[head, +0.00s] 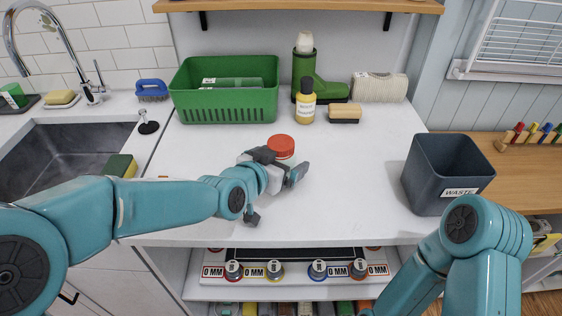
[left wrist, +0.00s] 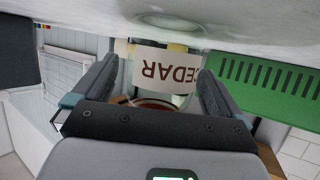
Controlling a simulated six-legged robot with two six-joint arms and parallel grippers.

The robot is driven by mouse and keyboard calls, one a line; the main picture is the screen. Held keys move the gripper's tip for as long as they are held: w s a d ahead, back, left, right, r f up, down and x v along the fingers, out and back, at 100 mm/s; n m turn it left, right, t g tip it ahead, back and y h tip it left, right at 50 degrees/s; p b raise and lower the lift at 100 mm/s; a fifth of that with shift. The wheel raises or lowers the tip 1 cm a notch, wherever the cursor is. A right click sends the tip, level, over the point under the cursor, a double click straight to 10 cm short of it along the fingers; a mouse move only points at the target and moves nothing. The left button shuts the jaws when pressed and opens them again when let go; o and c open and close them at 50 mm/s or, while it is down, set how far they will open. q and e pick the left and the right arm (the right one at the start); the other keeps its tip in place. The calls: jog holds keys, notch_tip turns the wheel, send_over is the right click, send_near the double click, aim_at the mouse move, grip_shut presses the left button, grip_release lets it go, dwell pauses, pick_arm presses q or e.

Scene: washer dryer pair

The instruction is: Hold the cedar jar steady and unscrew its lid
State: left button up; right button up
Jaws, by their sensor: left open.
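The cedar jar has an orange-red lid (head: 281,146) and stands on the white counter; my left gripper hides much of its body in the head view. In the left wrist view, the clear jar (left wrist: 165,72) shows upside down with its white CEDAR label. The lid's edge shows low in that view, partly hidden by my gripper. My left gripper (head: 281,165) is open at the jar, with a finger on either side of it in the left wrist view (left wrist: 158,88). I cannot tell whether the fingers touch it. My right arm shows at lower right, but its gripper is out of view.
A green basket (head: 224,107), a yellow bottle (head: 307,108), a brush (head: 345,113) and a green boot (head: 318,86) stand behind the jar. A dark waste bin (head: 432,180) stands at the right. A sink (head: 62,158) is at the left. The counter between jar and bin is clear.

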pick_arm(q)
jog(key=c, duration=1.2)
jog(key=shift+r, duration=0.65)
notch_tip(320, 180, up, 9)
jog(key=p, duration=0.4)
jog(key=shift+r, duration=0.2)
notch_tip(320, 180, up, 9)
jog(key=p, duration=0.8)
jog(key=shift+r, duration=0.2)
